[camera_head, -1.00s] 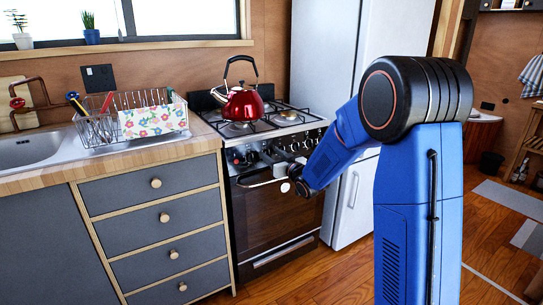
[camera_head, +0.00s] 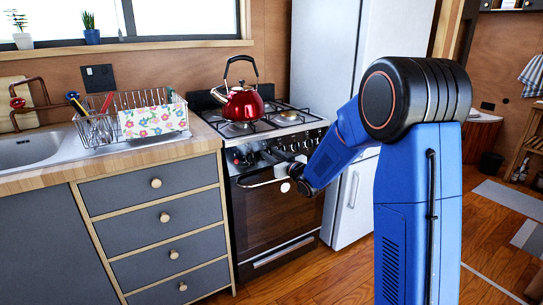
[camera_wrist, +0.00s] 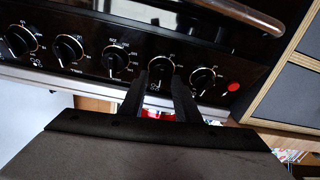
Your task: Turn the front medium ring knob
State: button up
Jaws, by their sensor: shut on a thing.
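The black stove (camera_head: 275,215) has a row of knobs (camera_head: 297,146) on its front panel, partly behind my arm in the head view. In the wrist view several black knobs with white markings show in a row on the dark panel. My gripper (camera_wrist: 160,80) has one finger on each side of one knob (camera_wrist: 160,67), second from the right among the larger knobs, and is shut on it. The knob's white mark points down in that view. The labels are too small to read. In the head view my gripper (camera_head: 272,155) is at the stove's front.
A red kettle (camera_head: 241,105) stands on the stove top. The oven handle (camera_head: 262,183) runs below the knobs. A wooden counter with a dish rack (camera_head: 105,128) and sink is at left; a white fridge (camera_head: 325,60) is behind. A small red light (camera_wrist: 233,86) sits beside the knobs.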

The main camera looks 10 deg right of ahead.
jog(key=n+g+y, duration=0.1)
jog(key=n, duration=0.2)
jog(key=n+y, duration=0.1)
jog(key=n, duration=0.3)
jog(key=shift+n+g, duration=0.3)
jog(key=shift+g, duration=0.1)
jog(key=n+g, duration=0.1)
jog(key=n, duration=0.2)
jog(key=n+g, duration=0.1)
jog(key=n, duration=0.3)
jog(key=shift+y, duration=0.4)
jog(key=shift+n+g, duration=0.3)
jog(key=shift+f, duration=0.1)
jog(key=o, duration=1)
jog(key=shift+s, duration=0.1)
jog(key=v, duration=1.7)
jog(key=shift+s+d+f, duration=0.1)
jog(key=shift+s+d, duration=0.05)
